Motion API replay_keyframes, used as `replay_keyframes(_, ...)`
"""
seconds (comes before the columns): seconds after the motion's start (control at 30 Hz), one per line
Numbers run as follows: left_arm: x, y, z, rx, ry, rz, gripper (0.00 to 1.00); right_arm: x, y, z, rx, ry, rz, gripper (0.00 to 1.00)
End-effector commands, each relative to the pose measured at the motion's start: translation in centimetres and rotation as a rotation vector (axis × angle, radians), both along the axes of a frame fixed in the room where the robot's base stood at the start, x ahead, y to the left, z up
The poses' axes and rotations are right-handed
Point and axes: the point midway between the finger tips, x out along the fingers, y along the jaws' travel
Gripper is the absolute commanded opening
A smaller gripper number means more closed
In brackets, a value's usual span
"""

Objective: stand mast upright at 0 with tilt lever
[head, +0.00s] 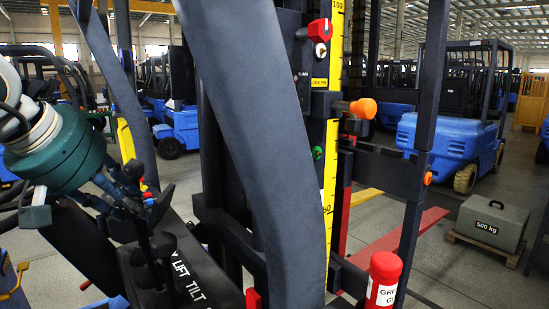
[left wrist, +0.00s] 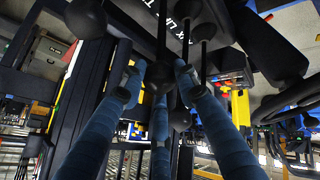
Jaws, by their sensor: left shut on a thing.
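The mast (head: 264,90) stands in front of me as dark uprights with a yellow scale (head: 333,150) beside it. I cannot tell its exact tilt, and I make out no 0 mark. My left gripper (head: 135,195) is down at the black levers by the console lettered LIFT and TILT (head: 188,275). In the left wrist view its blue fingers (left wrist: 160,88) are shut around a black lever (left wrist: 161,40). Which lever it is cannot be told for sure. Another black lever (head: 163,248) stands close by. My right gripper is not in view.
A red knob (head: 320,30), an orange knob (head: 363,108) and a green button (head: 318,153) sit by the mast. A red labelled canister (head: 384,280) stands at lower right. A grey 500 kg weight (head: 493,222) rests on a pallet. Blue forklifts (head: 455,105) stand behind.

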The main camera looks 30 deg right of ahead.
Motion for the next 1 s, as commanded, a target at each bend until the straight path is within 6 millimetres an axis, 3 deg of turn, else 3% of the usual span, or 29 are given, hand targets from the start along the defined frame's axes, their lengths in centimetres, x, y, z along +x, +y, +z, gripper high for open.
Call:
replay_keyframes(0.57,0.1,0.0,-0.1,0.003,0.003,0.002,0.16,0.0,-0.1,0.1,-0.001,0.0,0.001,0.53)
replay_keyframes(0.83,0.5,-2.5,0.2,0.003,0.003,0.0,0.16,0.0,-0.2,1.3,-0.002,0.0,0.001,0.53)
replay_keyframes(1.0,0.6,-2.7,0.1,0.001,0.002,0.002,0.16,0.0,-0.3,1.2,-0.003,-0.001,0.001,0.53)
